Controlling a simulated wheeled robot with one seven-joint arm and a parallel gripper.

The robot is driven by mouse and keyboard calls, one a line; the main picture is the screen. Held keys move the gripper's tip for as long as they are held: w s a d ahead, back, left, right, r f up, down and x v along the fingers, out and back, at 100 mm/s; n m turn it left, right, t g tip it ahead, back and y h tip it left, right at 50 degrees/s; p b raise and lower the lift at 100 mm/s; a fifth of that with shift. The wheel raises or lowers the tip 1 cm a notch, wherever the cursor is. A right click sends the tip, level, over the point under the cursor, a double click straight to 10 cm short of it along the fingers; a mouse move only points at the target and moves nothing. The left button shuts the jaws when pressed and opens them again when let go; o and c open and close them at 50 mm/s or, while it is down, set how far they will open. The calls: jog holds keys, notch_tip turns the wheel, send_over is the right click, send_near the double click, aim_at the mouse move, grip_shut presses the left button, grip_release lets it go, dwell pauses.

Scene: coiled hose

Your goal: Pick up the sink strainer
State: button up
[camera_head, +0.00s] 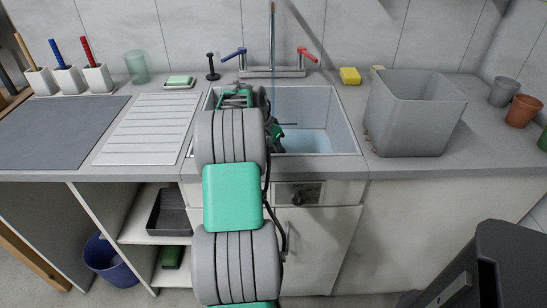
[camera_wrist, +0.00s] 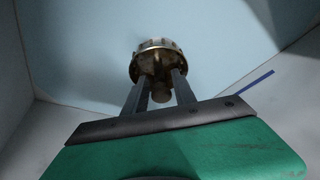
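The sink strainer (camera_wrist: 158,60) is a worn brass-coloured metal basket with a notched rim and a small round knob. It shows in the wrist view, just beyond my fingertips. My gripper (camera_wrist: 162,88) has its two grey fingers close together, one on each side of the knob, and looks shut on it. The strainer is against the pale blue sink floor in that view; I cannot tell whether it rests there or hangs clear. In the head view my arm reaches into the sink (camera_head: 318,110) and hides the strainer and the fingertips.
The tap (camera_head: 272,55) stands behind the sink with blue and red handles. A grey bin (camera_head: 412,115) stands on the counter right of the sink. A yellow sponge (camera_head: 350,76) lies behind the sink's right side. A ribbed draining board (camera_head: 143,128) is on the left.

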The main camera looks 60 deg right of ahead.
grip_shut()
dwell(0.3)
dwell(0.3)
